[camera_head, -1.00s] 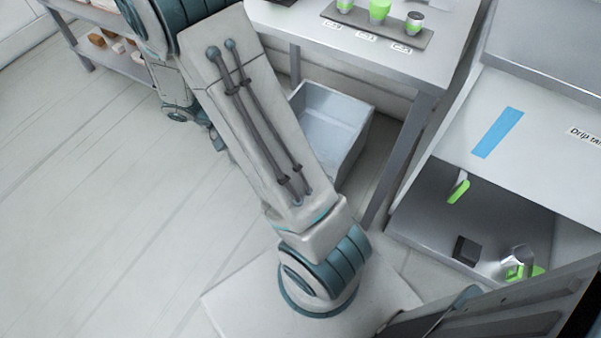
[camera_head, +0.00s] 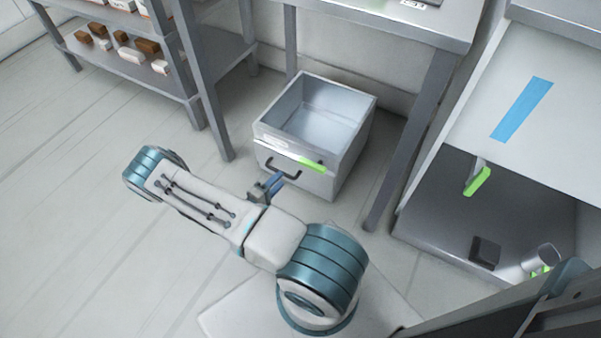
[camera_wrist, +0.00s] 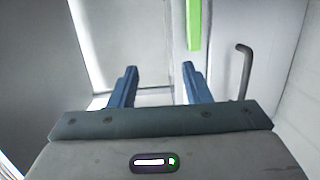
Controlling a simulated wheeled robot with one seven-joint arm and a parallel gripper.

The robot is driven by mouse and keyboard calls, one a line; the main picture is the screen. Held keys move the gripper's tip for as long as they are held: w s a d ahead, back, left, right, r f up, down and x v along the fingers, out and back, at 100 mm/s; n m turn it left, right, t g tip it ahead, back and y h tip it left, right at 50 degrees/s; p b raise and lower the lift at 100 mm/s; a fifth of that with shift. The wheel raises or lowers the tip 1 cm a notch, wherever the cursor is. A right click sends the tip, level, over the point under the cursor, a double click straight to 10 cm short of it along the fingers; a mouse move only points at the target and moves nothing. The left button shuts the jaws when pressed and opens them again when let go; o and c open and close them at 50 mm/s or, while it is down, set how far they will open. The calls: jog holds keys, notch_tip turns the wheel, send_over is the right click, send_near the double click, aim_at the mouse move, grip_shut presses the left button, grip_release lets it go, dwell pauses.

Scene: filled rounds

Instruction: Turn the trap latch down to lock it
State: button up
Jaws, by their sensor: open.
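A grey open-topped box (camera_head: 345,165) stands on the floor with a dark bar handle (camera_head: 285,167) on its front face. A green bar, which looks like the latch (camera_head: 313,163), lies roughly level near the top of that face, at its right part. In the wrist view the green latch (camera_wrist: 193,22) shows at the top and the handle (camera_wrist: 243,72) at the right. My gripper (camera_head: 272,186) is in front of the box, low and close to the handle. Its blue fingers (camera_wrist: 160,82) are apart with nothing between them. I cannot tell whether they touch the box.
A table stands over and behind the box, with a leg (camera_head: 408,140) to its right. At right is an open-fronted cabinet (camera_head: 445,205) with another green tab (camera_head: 477,181) and a dark block (camera_head: 485,252). A shelf (camera_head: 120,70) stands back left. The left floor is clear.

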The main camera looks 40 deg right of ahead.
aim_at(302, 164)
notch_tip(302, 164, down, 7)
jog(key=n+t+b, duration=0.1)
jog(key=n+t, duration=0.1)
jog(key=t, duration=0.1)
jog(key=shift+y, duration=0.4)
jog(key=b+x, duration=0.1)
jog(key=x, duration=0.3)
jog(key=b+x, duration=0.1)
jog(key=x, duration=0.3)
jog(key=s+b+x, duration=0.1)
jog(key=b+x, duration=0.1)
jog(key=x, duration=0.2)
jog(key=shift+d, duration=0.6)
jog(key=shift+w+d+r, duration=0.1)
jog(key=shift+w+d, duration=0.2)
jog(key=shift+d, duration=0.25)
grip_shut()
jog(key=shift+a, duration=0.1)
